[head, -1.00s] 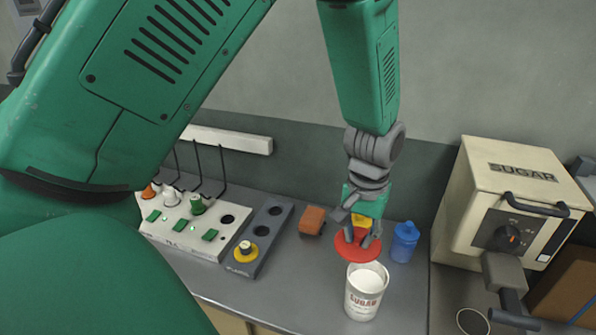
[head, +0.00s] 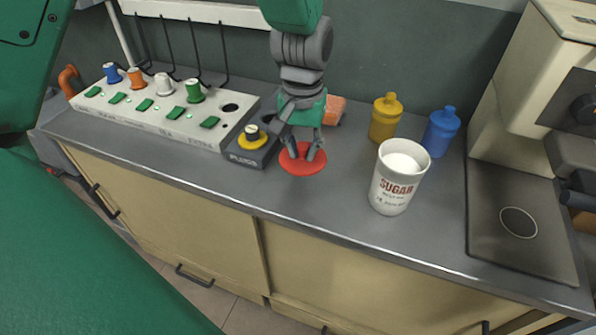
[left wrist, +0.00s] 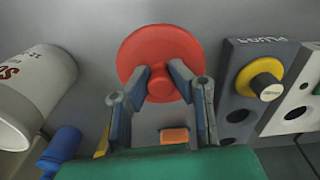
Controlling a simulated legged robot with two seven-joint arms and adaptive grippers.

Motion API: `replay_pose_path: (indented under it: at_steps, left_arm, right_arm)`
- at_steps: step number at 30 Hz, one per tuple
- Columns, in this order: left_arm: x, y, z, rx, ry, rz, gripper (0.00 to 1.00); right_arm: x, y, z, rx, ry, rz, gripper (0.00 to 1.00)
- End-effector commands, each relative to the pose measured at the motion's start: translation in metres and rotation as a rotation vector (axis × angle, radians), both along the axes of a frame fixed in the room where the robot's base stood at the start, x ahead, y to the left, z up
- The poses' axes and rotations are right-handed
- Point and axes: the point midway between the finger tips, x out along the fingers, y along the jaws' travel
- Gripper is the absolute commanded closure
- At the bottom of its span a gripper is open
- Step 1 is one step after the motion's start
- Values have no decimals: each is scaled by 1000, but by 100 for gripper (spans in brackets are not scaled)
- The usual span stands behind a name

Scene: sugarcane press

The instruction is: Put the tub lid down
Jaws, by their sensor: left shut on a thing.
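The red tub lid (head: 302,164) is a round disc with a knob in its middle. My left gripper (head: 303,153) is shut on the lid's knob. In the left wrist view the fingertips (left wrist: 160,84) close on both sides of the knob, and the lid (left wrist: 160,50) spreads out beyond them. The lid lies flat at or just above the grey counter; I cannot tell whether it touches. The white sugar tub (head: 395,178) stands open to the right of the lid, full of white sugar. It also shows in the left wrist view (left wrist: 40,85). My right gripper is not in view.
A dark plug block (head: 252,150) with a yellow-ringed plug is just left of the lid. Behind stand an orange block (head: 334,110), a yellow bottle (head: 385,118) and a blue bottle (head: 441,131). The counter's front edge (head: 300,222) is near. Bare counter lies between lid and tub.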

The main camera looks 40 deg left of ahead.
Motion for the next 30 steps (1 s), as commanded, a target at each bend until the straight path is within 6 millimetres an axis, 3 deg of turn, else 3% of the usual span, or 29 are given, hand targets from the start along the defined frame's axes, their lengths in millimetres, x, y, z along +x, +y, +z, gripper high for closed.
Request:
replay_pose_path:
  at_steps: [3,8,15,26,27,28,30]
  left_arm:
    - [0,0,-20,-1,2,1,100]
    - [0,0,-31,-1,0,0,100]
    - [0,0,-63,0,1,0,100]
    - [0,0,-66,-1,-1,0,100]
    - [0,0,-65,0,-2,0,69]
    - [0,0,-65,0,-2,0,62]
    - [0,0,-65,0,-2,0,62]
  right_arm:
    - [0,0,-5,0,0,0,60]
    - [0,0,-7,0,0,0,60]
    - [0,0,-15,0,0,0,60]
    - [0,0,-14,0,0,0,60]
    - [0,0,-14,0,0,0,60]
    - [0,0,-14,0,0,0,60]
    - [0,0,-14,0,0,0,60]
